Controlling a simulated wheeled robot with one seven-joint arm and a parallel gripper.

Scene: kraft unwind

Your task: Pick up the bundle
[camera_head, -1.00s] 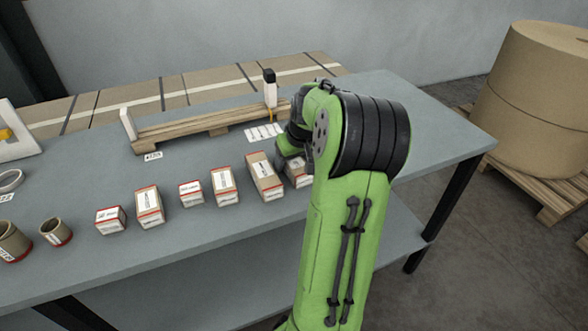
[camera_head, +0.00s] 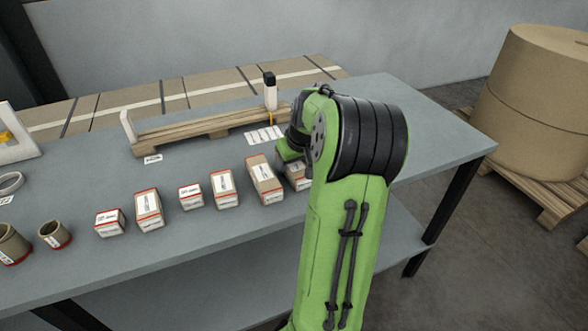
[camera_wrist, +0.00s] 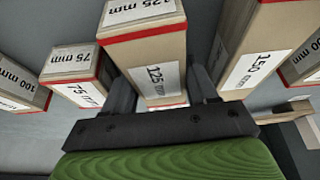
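A paper-brown bundle with a red band and a white "125 mm" label (camera_wrist: 158,62) stands upright in the middle of the wrist view. My gripper (camera_wrist: 162,88) has one dark finger on each side of it, apart, with narrow gaps showing; contact cannot be made out. In the head view my wrist covers the fingers. Several similar bundles stand in a row on the grey table, among them a tall one (camera_head: 265,181) and a partly hidden one (camera_head: 298,176) beside my wrist. The task does not say which bundle is meant.
A "75 mm" bundle (camera_wrist: 78,78) stands close left of my fingers and a "150 mm" one (camera_wrist: 258,55) close right. A wooden rack (camera_head: 205,128) lies behind the row. Cardboard tubes (camera_head: 55,233) stand at left. The table's right end (camera_head: 420,135) is clear.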

